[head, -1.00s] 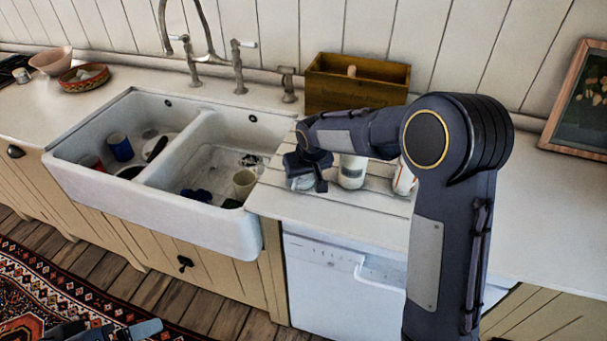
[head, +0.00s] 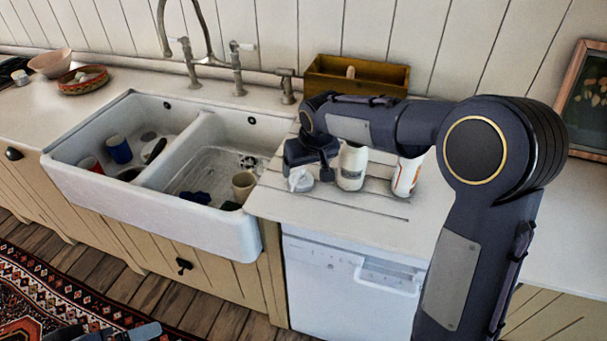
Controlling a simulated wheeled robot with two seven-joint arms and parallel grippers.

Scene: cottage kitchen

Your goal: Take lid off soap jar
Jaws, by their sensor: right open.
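A small whitish jar (head: 301,182), apparently the soap jar, stands on the grooved counter right of the sink. Its top is partly hidden by my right gripper, so I cannot tell its lid apart clearly. My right gripper (head: 309,169) is open, just above and behind the jar. I cannot tell whether a finger touches it. My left gripper (head: 120,333) shows only in part at the bottom left edge, low over the floor and far from the jar; its jaws are not clear.
A white bottle (head: 351,167) and a white-and-orange bottle (head: 406,175) stand right of the jar. A wooden box (head: 355,78) is behind. The double sink (head: 231,222) holds cups and dishes. The counter front is clear.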

